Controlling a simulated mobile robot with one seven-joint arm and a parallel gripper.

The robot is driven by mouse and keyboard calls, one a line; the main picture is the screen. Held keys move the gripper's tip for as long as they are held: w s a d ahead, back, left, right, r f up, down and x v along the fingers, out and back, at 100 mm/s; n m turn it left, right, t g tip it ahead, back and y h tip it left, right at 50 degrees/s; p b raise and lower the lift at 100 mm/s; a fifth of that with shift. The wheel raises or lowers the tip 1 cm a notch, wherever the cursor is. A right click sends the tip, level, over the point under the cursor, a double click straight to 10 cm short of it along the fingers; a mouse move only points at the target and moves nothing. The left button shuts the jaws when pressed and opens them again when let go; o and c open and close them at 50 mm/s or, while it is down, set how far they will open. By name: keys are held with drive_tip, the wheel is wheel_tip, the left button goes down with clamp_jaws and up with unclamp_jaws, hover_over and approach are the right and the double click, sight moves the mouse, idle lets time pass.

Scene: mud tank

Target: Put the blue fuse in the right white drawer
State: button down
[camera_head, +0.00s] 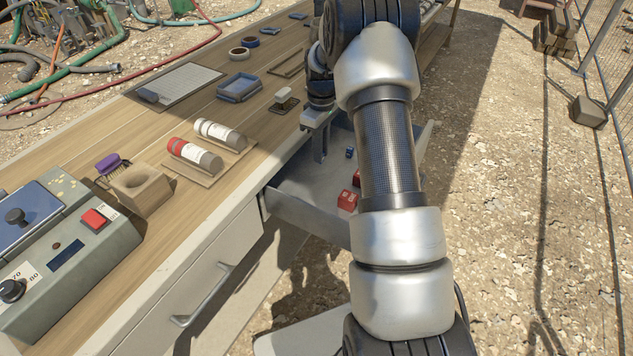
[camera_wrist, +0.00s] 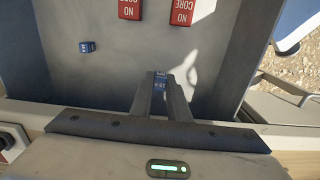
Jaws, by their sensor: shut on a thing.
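The right white drawer (camera_head: 310,222) is pulled open under the wooden bench, and its floor also shows in the wrist view (camera_wrist: 110,75). My gripper (camera_head: 321,157) reaches down into the drawer space near its bench side. In the wrist view my gripper (camera_wrist: 160,80) is shut on a small blue block with pale marks, the blue fuse (camera_wrist: 160,76), held between the fingertips over the drawer floor. The fuse is mostly hidden by the fingers, and I cannot tell whether it touches the floor.
Another small blue block (camera_wrist: 87,46) lies in the drawer, beside two red "NO CORE" blocks (camera_wrist: 130,9). A closed drawer (camera_head: 200,290) is to the left. The bench holds red and white cylinders (camera_head: 195,155), a blue tray (camera_head: 239,87) and a control box (camera_head: 75,245).

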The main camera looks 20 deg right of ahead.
drive_tip(key=shift+w+d+f, duration=0.25)
drive_tip(key=shift+w, duration=0.1)
drive_tip(key=shift+f, duration=0.3)
wheel_tip(320, 180, down, 9)
drive_tip(key=shift+r+b, duration=0.1)
drive_tip(key=shift+b, duration=1.05)
drive_tip(key=shift+f, duration=0.25)
drive_tip(key=c, duration=1.7)
unclamp_jaws()
drive_tip(key=shift+r, duration=0.1)
